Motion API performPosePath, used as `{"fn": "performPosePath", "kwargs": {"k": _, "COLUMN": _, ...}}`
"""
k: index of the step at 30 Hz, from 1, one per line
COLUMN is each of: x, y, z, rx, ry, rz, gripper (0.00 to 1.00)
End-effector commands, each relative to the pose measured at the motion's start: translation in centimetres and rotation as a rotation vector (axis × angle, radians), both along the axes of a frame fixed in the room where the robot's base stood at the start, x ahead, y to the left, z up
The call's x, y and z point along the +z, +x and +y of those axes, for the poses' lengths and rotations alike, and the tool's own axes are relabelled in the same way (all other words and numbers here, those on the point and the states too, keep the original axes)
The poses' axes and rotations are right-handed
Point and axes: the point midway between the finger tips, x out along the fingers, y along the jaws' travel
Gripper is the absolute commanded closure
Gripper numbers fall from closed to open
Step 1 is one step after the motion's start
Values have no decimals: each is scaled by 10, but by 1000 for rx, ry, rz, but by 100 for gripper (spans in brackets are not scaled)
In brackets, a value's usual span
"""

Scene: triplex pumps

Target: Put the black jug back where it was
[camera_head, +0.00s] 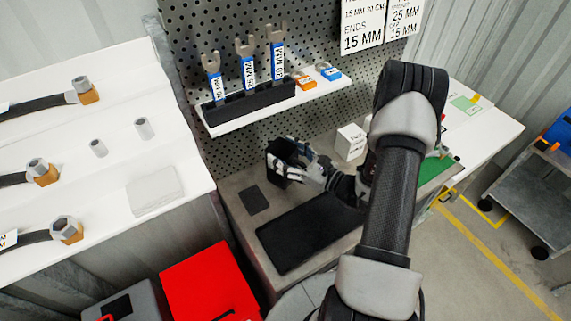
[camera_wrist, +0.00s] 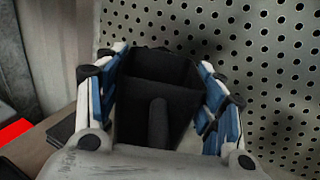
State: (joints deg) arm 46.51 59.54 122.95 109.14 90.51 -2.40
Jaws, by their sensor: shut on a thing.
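The black jug (camera_wrist: 160,78) is between the two fingers of my gripper (camera_wrist: 158,95) in the wrist view, with its dark open top and a handle-like upright part facing the camera. In the head view the black jug (camera_head: 276,158) shows at the tip of my gripper (camera_head: 288,163), in front of the pegboard and above the grey workbench. My gripper is shut on the jug. I cannot tell whether the jug's base touches the bench. A small dark square pad (camera_head: 254,199) and a larger black mat (camera_head: 308,236) lie on the bench.
A white shelf (camera_head: 262,112) with wrenches in a black rack hangs on the pegboard (camera_head: 185,50) above the jug. A white box (camera_head: 350,141) stands to the right on the bench. A red box (camera_head: 210,285) is below left, beside a white table (camera_head: 110,165).

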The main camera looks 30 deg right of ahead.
Motion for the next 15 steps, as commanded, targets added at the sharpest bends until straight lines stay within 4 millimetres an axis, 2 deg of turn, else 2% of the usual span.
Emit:
{"fn": "performPosePath", "kwargs": {"k": 6, "x": -32, "y": 0, "z": 0, "rx": 0, "ry": 3, "rz": 1, "gripper": 89}}
{"fn": "performPosePath", "kwargs": {"k": 15, "x": -34, "y": 0, "z": 0, "rx": 0, "ry": 0, "rz": 0, "gripper": 89}}
